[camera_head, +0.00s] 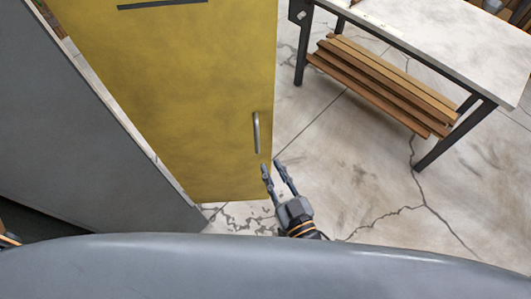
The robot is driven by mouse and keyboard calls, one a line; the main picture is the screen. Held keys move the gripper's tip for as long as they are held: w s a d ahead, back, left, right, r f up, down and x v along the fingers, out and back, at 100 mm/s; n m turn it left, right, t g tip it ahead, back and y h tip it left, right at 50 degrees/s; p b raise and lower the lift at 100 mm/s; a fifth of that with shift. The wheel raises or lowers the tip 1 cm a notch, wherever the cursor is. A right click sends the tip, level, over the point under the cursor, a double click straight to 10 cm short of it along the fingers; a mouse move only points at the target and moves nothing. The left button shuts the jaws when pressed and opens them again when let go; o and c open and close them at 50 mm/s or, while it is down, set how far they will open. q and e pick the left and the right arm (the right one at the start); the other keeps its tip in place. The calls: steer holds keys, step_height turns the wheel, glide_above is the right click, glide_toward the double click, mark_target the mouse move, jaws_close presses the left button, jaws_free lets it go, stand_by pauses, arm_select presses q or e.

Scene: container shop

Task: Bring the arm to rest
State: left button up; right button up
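My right gripper (275,172) shows at the lower middle of the head view, pointing up and slightly left. Its two fingers are spread with a gap between them, and nothing is held in it. Its fingertips appear just below and right of the metal handle (256,132) on a yellow door (180,90). In the picture the left finger overlaps the door's lower right edge; I cannot tell whether it touches. My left gripper is not in view.
A grey panel (70,130) stands at the left, beside the yellow door. A white-topped table (440,40) with dark legs stands at the upper right, with wooden planks (380,85) beneath its top. Cracked concrete floor (350,170) is clear between door and table.

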steer(key=shift+v, duration=0.9)
steer(key=s+d+f+g+h+b, duration=0.1)
steer(key=s+d+f+g+h, duration=0.2)
steer(key=f, duration=0.9)
steer(key=s+d+f+m+g+b, duration=0.15)
steer(key=d+f, duration=0.25)
steer(key=f, duration=0.8)
steer(key=s+d+f+n+g+h+b, duration=0.1)
steer(key=s+d+f+g+h, duration=0.2)
steer(key=f, duration=0.8)
steer(key=s+d+f+m+g+h+b, duration=0.1)
steer(key=s+d+f+g, duration=0.2)
steer(key=s+d+f, duration=0.3)
steer(key=s+d+f+m+g+h+b, duration=0.1)
steer(key=s+d+f+g, duration=0.3)
steer(key=s+f, duration=0.6)
steer(key=s+d, duration=0.2)
steer(key=s, duration=0.1)
steer(key=shift+d+b, duration=0.35)
steer(key=shift+d, duration=0.05)
steer(key=shift+g, duration=0.25)
